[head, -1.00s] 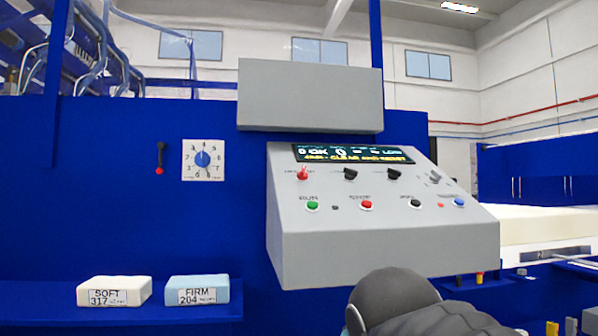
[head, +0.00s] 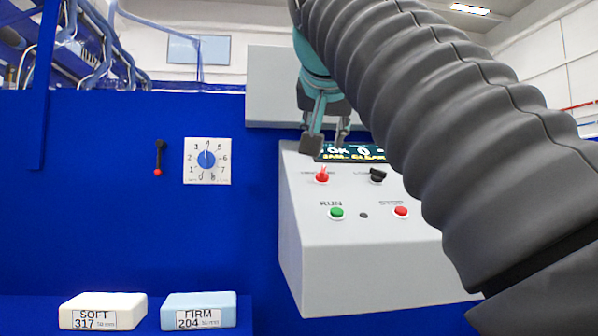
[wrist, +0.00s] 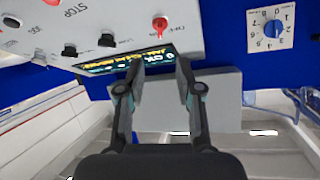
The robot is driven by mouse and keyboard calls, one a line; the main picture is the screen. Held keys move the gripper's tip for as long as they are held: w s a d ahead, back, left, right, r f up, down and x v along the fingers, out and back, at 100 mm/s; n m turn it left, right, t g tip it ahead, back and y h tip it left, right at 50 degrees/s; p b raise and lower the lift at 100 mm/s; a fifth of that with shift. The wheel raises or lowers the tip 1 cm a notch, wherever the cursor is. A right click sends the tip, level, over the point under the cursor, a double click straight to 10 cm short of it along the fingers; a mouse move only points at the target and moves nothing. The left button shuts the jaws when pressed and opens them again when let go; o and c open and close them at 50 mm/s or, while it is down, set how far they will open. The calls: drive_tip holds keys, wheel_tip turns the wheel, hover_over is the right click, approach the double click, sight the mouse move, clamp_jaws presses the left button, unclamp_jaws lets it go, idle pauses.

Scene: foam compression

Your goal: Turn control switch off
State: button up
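The grey control panel (head: 370,260) slopes toward me, with a red rotary switch (head: 321,176) at its upper left. The small label above the switch is too blurred to read for certain. The switch also shows in the wrist view (wrist: 159,25), where the panel appears turned over. A black knob (head: 377,175) sits to its right. My gripper (head: 328,138) hangs in front of the display, above the red switch and apart from it. In the wrist view its two fingers (wrist: 158,72) are spread with nothing between them. My arm hides the panel's right side in the head view.
The lit display (head: 350,153) shows a yellow jam message. Below the switch are a green RUN button (head: 336,214) and a red STOP button (head: 401,212). A white dial (head: 207,160) and a red-tipped lever (head: 158,160) are on the blue wall. SOFT (head: 103,311) and FIRM (head: 199,311) blocks lie lower left.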

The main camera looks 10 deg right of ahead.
sight(323, 171)
drive_tip(key=b+x, duration=0.1)
drive_tip(key=x, duration=1.2)
drive_tip(key=shift+w+d+f, duration=0.1)
drive_tip(key=shift+w+d, duration=0.05)
drive_tip(key=shift+w, duration=0.15)
clamp_jaws()
